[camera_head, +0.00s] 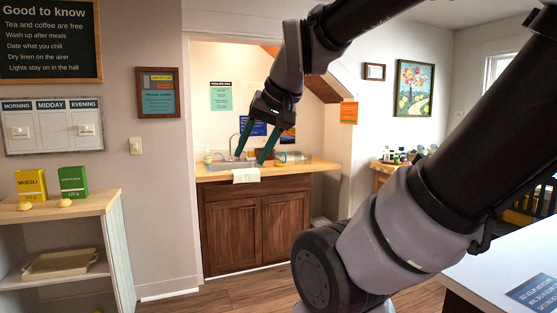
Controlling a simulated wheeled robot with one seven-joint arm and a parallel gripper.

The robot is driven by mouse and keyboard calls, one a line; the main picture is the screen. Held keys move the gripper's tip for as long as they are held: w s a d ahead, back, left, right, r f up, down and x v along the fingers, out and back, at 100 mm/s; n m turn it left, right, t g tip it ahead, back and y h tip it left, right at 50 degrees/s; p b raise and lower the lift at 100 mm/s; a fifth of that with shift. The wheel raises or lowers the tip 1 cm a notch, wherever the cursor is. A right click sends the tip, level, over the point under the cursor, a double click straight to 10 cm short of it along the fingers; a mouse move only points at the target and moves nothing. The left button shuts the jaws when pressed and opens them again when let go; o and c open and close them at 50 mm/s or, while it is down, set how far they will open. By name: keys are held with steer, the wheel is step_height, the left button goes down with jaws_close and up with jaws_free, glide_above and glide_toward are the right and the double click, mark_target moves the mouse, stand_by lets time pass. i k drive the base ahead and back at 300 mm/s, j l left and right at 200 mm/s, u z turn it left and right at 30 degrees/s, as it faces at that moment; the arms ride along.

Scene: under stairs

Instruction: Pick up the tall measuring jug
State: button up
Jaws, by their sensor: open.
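My gripper (250,160) hangs at the end of my raised arm, in the middle of the view. Its two green fingers point down and stand apart, with nothing visible between them. In the picture they overlap the sink counter in the alcove; how far they are from it is hard to tell. I cannot make out a tall measuring jug for certain. Small glassy items (298,157) stand on the counter right of the fingers, too small to identify. My fingers hide part of the counter.
The wooden counter (322,167) has a sink, a tap, a small bottle (207,157) and a hanging towel (246,175). A shelf (95,207) with yellow (31,184) and green (73,182) boxes stands left. A white table (480,272) is at lower right. Open floor lies before the cabinet.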

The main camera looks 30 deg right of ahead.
mark_target(277, 154)
steer(key=z, duration=0.8)
steer(key=i+l+z, duration=0.25)
steer(key=i, duration=0.4)
steer(key=i+z, duration=0.3)
steer(key=i, duration=0.4)
steer(key=i+u, duration=0.1)
steer(key=i, duration=1)
steer(key=i+l, duration=0.15)
steer(key=i, duration=0.9)
steer(key=i+u, duration=0.1)
steer(key=u, duration=0.9)
steer(key=i+l+u, duration=0.1)
steer(key=u, duration=0.4)
